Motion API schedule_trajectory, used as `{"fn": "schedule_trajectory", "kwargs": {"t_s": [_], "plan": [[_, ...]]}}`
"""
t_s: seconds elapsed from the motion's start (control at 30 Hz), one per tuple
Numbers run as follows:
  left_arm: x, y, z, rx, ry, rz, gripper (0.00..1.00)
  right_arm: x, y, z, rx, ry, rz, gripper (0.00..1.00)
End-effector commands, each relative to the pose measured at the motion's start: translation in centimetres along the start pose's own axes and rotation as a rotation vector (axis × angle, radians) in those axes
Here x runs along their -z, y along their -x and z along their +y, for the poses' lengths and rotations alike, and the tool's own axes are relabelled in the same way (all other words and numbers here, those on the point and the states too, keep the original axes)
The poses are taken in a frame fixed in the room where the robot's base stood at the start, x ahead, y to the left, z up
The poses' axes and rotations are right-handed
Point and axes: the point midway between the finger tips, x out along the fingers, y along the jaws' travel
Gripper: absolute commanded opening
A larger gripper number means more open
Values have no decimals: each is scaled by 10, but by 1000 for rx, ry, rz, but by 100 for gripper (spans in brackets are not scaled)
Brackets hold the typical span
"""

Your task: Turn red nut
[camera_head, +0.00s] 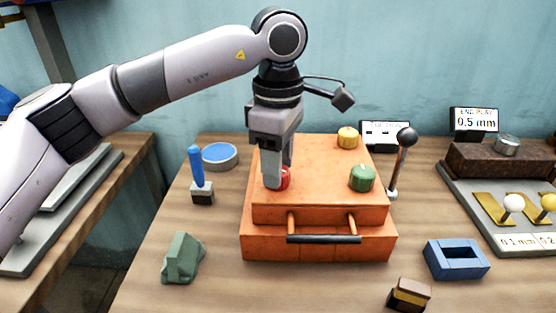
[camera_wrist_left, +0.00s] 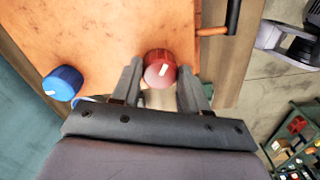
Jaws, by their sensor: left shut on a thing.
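The red nut (camera_head: 285,177) sits on top of the orange box (camera_head: 318,206), near its left front. My left gripper (camera_head: 278,180) points down and is shut on it, hiding most of it in the head view. In the left wrist view the red nut (camera_wrist_left: 160,69), round with a white mark, shows between the two fingers of my left gripper (camera_wrist_left: 163,85). A blue nut (camera_wrist_left: 62,83) is on the same box in that view. A green nut (camera_head: 362,178) and a yellow nut (camera_head: 347,138) stand on the box's right side. My right gripper does not show.
A lever with a dark ball (camera_head: 406,138) rises at the box's right. A blue-handled tool (camera_head: 197,170) and a round blue-topped tin (camera_head: 220,154) stand left. A green block (camera_head: 182,257), a blue frame (camera_head: 456,259) and a brown block (camera_head: 409,294) lie in front.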

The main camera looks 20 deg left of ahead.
Motion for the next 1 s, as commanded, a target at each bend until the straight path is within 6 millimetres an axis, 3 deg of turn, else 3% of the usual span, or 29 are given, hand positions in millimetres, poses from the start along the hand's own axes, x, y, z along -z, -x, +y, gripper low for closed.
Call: {"fn": "schedule_trajectory", "kwargs": {"t_s": [0.17,0.2,0.27,0.63,1.0], "plan": [[0,0,0,-1,-3,-1,13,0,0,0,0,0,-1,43],[0,0,0,-1,-3,-1,53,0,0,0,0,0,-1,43],[0,0,0,-1,-2,-1,69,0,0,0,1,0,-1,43],[0,7,0,-2,0,0,69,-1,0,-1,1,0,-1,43],[0,62,0,-2,-2,-1,69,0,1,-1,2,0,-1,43]]}}
